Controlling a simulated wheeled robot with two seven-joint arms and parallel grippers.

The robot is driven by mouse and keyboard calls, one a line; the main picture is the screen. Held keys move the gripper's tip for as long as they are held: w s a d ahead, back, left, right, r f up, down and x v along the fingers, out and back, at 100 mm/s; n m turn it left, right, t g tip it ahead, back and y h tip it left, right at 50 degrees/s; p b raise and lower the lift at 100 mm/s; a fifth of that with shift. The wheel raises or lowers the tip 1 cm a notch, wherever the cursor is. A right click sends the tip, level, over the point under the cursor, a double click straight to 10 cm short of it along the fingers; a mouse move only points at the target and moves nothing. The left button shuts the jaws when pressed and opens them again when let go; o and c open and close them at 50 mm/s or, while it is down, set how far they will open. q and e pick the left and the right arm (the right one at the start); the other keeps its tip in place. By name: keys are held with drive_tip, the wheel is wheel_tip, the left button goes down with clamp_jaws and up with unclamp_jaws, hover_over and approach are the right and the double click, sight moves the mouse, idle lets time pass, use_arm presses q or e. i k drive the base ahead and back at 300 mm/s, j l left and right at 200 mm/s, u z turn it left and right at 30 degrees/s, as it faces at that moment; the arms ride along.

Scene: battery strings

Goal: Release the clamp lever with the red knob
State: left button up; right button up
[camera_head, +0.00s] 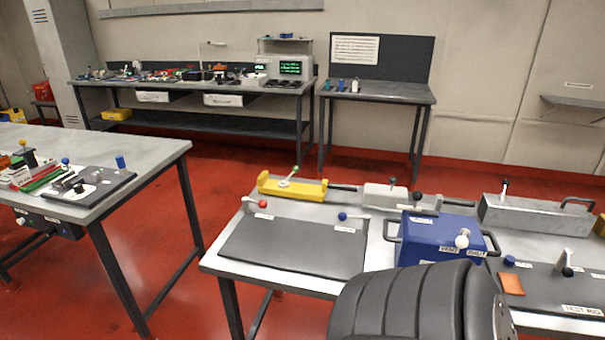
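A clamp lever with a red knob (262,204) is at the back left of the near table, by the back edge of a dark grey mat (290,247). A pale arm runs left from the knob, and a small white label (264,216) lies just in front of it. A similar lever with a blue knob (343,216) is to its right on the same table. Neither of my grippers shows in the head view. Nothing touches the red-knob lever.
A yellow fixture with a green-knobbed lever (296,170) stands behind the red knob. A blue box (436,240) with handles stands to the right. A black ribbed arm part hides the table's front middle. Another bench (150,165) is at left, with red floor between.

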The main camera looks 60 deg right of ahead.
sight(262, 203)
drive_tip(key=z, duration=1.65)
